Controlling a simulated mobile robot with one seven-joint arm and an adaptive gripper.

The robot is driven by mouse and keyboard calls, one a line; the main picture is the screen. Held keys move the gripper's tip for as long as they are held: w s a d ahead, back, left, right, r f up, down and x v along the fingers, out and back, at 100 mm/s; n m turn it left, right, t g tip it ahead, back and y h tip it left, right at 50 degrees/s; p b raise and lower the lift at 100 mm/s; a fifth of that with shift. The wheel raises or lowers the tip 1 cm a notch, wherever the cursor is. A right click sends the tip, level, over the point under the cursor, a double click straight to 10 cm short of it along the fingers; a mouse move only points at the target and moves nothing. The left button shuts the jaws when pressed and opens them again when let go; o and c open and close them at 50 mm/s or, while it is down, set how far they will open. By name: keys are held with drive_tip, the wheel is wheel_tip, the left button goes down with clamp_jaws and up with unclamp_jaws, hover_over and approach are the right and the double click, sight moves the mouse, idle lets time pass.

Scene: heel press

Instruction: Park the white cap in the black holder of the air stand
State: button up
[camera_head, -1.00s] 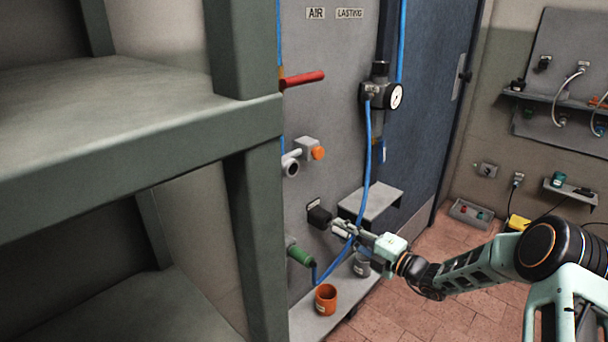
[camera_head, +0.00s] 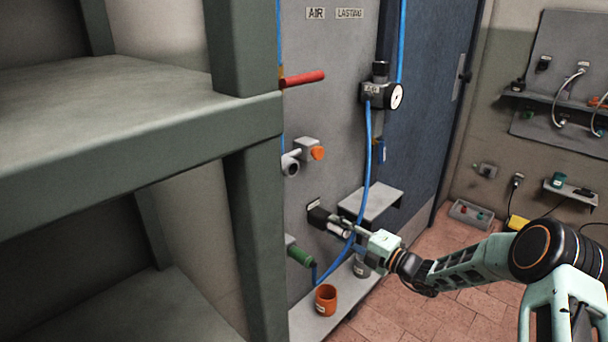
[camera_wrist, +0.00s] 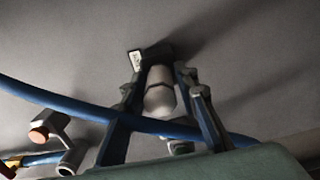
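The white cap (camera_head: 338,230) sits at the front of the black holder (camera_head: 317,216) on the grey air stand (camera_head: 335,120). In the wrist view the cap (camera_wrist: 160,95) points toward me, with its far end against the dark holder (camera_wrist: 156,52); how deep it sits is hidden. My gripper (camera_head: 346,231) is open around the cap. In the wrist view its fingers (camera_wrist: 160,82) stand on either side of the cap, with narrow gaps showing.
A green-handled part (camera_head: 300,256), an orange cup (camera_head: 326,299) and a small grey shelf (camera_head: 375,200) are close by. A shelving frame (camera_head: 255,200) stands left.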

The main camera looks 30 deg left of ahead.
drive_tip(key=shift+o, duration=1.3)
